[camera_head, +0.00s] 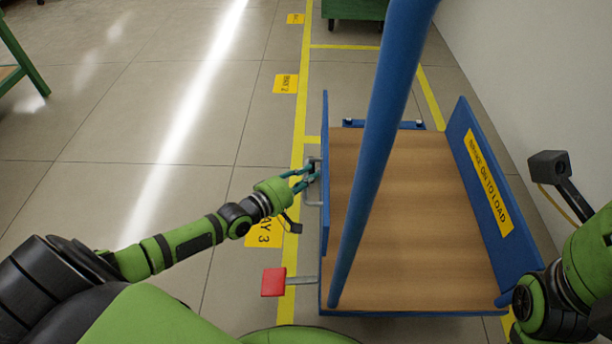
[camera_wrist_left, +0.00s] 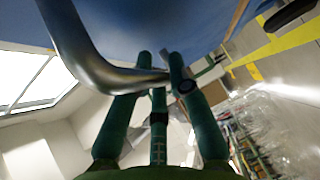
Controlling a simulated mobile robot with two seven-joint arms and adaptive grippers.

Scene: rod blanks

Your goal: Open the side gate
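The blue side gate (camera_head: 326,140) is the upright panel along the cart's left edge. It stands closed against the wooden deck. A silver U-shaped handle (camera_head: 313,204) and a metal latch fitting (camera_head: 311,163) sit on its outer face. My left gripper (camera_head: 314,173) is at this hardware, its teal fingers against the gate's outside. In the left wrist view, the bent silver bar (camera_wrist_left: 95,72) crosses among the gripper's fingers (camera_wrist_left: 161,62). The fingertips lie close together, but I cannot tell whether they grip the bar.
A red pedal (camera_head: 273,281) sticks out at the cart's near left corner. A blue post (camera_head: 378,140) rises across the view. The right blue panel (camera_head: 487,170) carries a yellow label. Open tiled floor (camera_head: 130,190) lies left of the yellow line; a wall (camera_head: 540,70) stands right.

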